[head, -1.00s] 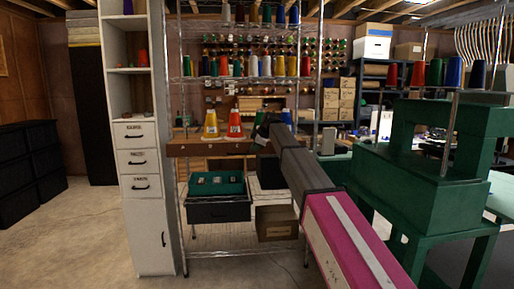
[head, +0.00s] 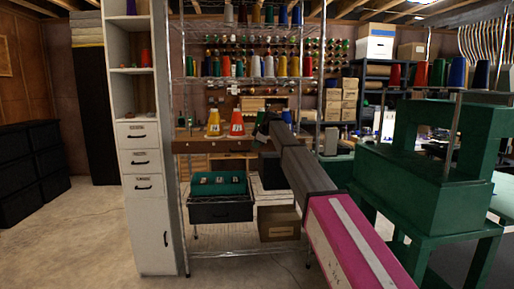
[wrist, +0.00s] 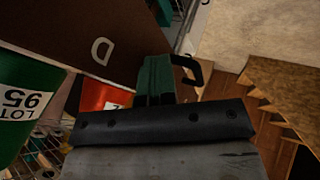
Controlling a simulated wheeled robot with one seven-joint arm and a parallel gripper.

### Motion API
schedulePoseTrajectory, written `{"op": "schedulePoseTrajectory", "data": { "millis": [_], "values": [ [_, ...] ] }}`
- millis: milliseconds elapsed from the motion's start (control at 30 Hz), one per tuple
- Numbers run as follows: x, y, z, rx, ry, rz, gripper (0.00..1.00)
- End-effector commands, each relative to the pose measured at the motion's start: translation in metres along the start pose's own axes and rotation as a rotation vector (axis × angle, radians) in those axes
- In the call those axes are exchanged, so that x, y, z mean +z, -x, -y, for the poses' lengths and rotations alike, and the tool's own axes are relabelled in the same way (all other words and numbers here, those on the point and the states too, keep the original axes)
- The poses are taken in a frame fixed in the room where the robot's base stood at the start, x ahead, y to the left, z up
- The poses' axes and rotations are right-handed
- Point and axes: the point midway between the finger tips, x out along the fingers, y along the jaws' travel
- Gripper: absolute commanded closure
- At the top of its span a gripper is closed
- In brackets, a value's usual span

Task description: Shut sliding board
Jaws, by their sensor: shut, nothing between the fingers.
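A brown wooden board (head: 208,147) lies level across the wire rack at mid height in the head view. I take it to be the sliding board. My gripper (head: 264,124) is by its right end, partly hidden by my arm; contact cannot be told here. In the wrist view my gripper (wrist: 155,82) shows as a short green and black piece beyond a dark bolted bar, and it is shut and empty. A dark brown panel with a pale letter D (wrist: 75,38) fills the upper left, close to the fingers; it may be the same board.
A yellow cone (head: 213,124) and an orange cone (head: 237,125) stand at the board. Below are a dark bin with a green top (head: 221,209) and a cardboard box (head: 279,224). A white cabinet (head: 152,225) stands left, a green machine (head: 415,165) right. Open floor lies left.

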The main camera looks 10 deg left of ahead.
Motion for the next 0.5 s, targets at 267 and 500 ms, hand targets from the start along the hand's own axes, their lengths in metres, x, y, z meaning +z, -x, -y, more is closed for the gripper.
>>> {"op": "schedulePoseTrajectory", "data": {
  "millis": [267, 500],
  "values": [
    [0.0, -0.038, -0.074, 0.0, 0.0, 0.001, 1.0],
    [0.0, -0.063, -0.119, 0.001, -0.001, 0.001, 1.0]
  ]
}}
